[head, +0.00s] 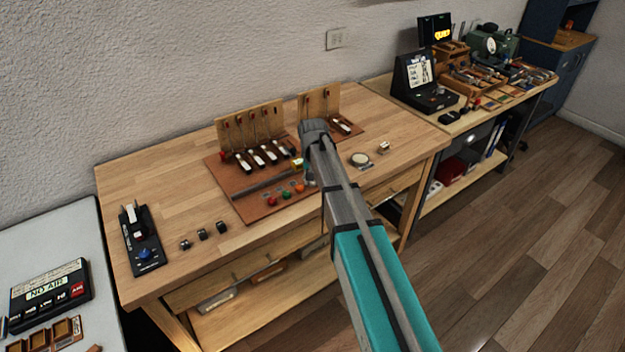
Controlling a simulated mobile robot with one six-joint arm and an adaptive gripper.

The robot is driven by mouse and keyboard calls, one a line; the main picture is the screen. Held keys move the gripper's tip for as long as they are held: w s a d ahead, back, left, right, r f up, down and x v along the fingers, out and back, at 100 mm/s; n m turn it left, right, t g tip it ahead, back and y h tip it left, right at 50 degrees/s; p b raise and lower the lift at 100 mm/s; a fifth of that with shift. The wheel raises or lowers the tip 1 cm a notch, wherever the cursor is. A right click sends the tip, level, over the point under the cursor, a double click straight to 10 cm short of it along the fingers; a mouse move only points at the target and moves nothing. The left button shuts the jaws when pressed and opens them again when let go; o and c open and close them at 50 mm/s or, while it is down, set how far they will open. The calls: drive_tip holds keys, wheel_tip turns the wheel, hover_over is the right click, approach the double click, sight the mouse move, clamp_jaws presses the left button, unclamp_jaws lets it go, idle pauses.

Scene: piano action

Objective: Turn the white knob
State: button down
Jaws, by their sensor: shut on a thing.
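A brown board (240,207) on the wooden workbench carries a row of small round knobs: red (271,201), green (287,195) and orange (300,188). My gripper (309,180) points down at the right end of this row, mostly hidden behind my own arm. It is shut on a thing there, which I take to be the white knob. The knob itself is hidden, so its angle cannot be told.
A pale round disc (361,159) and a small block (384,147) lie to the right. A black device (144,245) and several small black pieces are left.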

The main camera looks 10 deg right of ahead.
drive_tip(key=shift+n, duration=0.8)
drive_tip(key=shift+c, duration=2)
unclamp_jaws()
drive_tip(key=shift+m, duration=0.4)
drive_tip(key=shift+m, duration=1)
drive_tip(key=shift+r+p, duration=0.35)
drive_tip(key=shift+r, duration=0.05)
wheel_tip(320, 180, up, 13)
drive_tip(key=p, duration=1.3)
drive_tip(key=s+d+f+n+b, duration=0.1)
drive_tip(key=s+f+b, duration=0.3)
drive_tip(key=s, duration=0.7)
drive_tip(key=s+d+f+n+b, duration=0.2)
drive_tip(key=s+d+f+b, duration=0.2)
drive_tip(key=s, duration=0.8)
drive_tip(key=shift+f+b, duration=0.55)
